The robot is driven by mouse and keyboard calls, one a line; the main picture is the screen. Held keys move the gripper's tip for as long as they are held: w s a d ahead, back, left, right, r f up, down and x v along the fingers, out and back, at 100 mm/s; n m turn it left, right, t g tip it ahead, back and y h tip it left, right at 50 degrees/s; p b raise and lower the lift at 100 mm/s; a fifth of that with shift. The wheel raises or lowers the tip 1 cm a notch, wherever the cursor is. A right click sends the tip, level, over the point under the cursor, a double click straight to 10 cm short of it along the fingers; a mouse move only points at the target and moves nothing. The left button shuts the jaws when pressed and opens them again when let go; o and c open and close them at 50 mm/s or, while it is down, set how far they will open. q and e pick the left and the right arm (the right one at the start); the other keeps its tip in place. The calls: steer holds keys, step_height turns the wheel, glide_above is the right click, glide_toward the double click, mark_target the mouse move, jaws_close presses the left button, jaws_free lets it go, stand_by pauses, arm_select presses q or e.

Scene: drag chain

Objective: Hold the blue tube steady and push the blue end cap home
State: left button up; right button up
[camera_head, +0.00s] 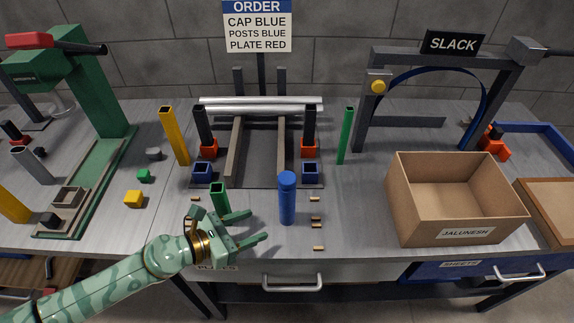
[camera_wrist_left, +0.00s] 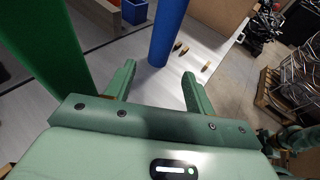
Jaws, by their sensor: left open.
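The blue tube (camera_head: 287,206) stands upright near the front of the table. A blue end cap (camera_head: 287,180) sits on its top; I cannot tell how deep it sits. My left gripper (camera_head: 258,225) is open and empty, low over the table just left of the tube, its fingers pointing towards it. In the left wrist view the blue tube (camera_wrist_left: 168,32) stands beyond the gap between the open fingers (camera_wrist_left: 160,72), not between them. Its top is out of that view. My right gripper is not in view.
A green square post (camera_head: 220,199) stands close behind my left gripper. Several small brass pieces (camera_head: 316,218) lie right of the tube. A frame with blue sockets (camera_head: 311,173) is behind. A cardboard box (camera_head: 458,209) stands to the right.

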mark_target(283, 214)
arm_select(q)
steer(key=shift+w+d, duration=0.2)
steer(key=shift+w+d+f, duration=0.1)
steer(key=shift+w+d, duration=0.05)
steer(key=shift+d, duration=0.2)
steer(key=x, duration=0.6)
steer(key=shift+w+d+f, duration=0.2)
steer(key=shift+d, duration=0.05)
steer(key=shift+b+x, duration=0.4)
steer(key=shift+x, duration=0.55)
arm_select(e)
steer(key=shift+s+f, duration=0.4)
arm_select(q)
steer(key=c, duration=0.7)
